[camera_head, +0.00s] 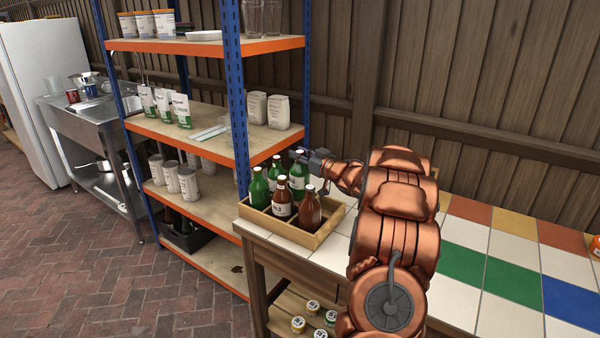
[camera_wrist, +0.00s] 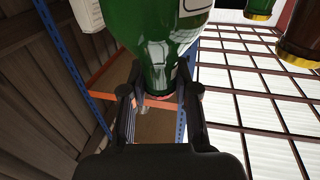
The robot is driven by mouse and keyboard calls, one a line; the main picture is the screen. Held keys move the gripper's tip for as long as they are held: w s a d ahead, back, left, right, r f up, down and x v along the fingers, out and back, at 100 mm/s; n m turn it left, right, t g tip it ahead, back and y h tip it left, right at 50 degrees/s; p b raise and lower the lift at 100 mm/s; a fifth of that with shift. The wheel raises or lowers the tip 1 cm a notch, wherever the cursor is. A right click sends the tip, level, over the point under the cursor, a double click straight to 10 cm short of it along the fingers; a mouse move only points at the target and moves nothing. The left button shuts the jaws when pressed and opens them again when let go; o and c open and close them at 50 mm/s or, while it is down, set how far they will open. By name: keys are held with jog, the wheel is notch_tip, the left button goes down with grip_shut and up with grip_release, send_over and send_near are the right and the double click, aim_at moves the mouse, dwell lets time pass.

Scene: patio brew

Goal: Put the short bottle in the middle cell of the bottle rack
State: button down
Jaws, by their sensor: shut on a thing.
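My gripper (camera_head: 301,155) is at the back of the wooden bottle rack (camera_head: 329,233), shut on the neck of a green bottle (camera_head: 299,183). In the wrist view the green bottle (camera_wrist: 160,35) fills the top middle, its neck between the two fingers (camera_wrist: 160,100). In the head view this bottle stands upright over or in the rack's back part; its base is hidden, so I cannot tell whether it touches the rack floor. I cannot judge from its height whether it is the short bottle. The middle cell is hidden behind the front bottles.
Brown bottles (camera_head: 310,210) and other green bottles (camera_head: 258,189) crowd around the held one in the rack. The rack stands on the tiled counter's left end. A shelf unit (camera_head: 240,100) with a blue post is close on the left.

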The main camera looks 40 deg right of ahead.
aim_at(305, 169)
jog(key=shift+f, duration=2.25)
jog(key=c, duration=0.9)
grip_release()
jog(key=shift+o, duration=0.2)
jog(key=shift+s, duration=0.2)
jog(key=s+b, duration=0.1)
jog(key=s, duration=1)
jog(key=shift+s+d, duration=0.3)
jog(key=shift+d, duration=0.05)
